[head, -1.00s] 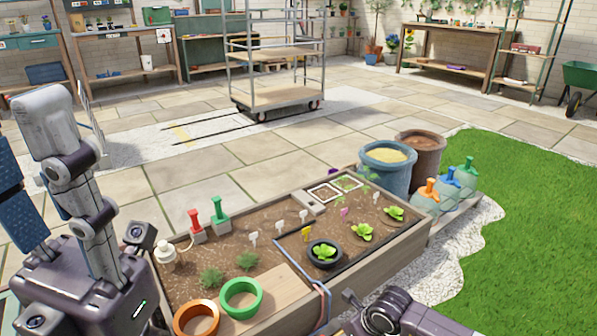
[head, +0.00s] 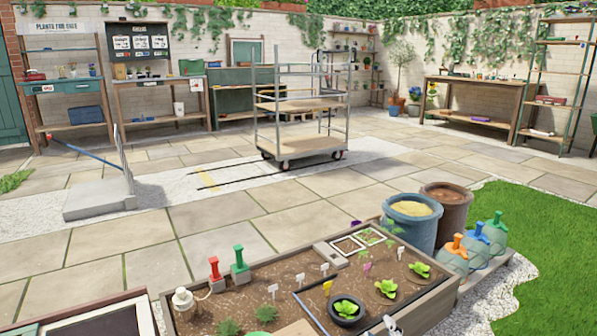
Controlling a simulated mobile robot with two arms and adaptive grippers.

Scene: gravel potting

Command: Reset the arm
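My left gripper is not in this view, and no part of my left arm shows. A small grey piece at the bottom edge, over the front right of the wooden planter bed (head: 438,298), looks like a bit of my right arm. My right gripper itself does not show. Nothing held by either gripper can be seen.
The bed holds seedlings, labels, a black ring (head: 345,321), a red-handled tool (head: 215,272) and a green-handled tool (head: 239,264). A blue pot (head: 412,228) and brown pot (head: 446,207) stand behind it. A trolley (head: 300,146) stands on open paving.

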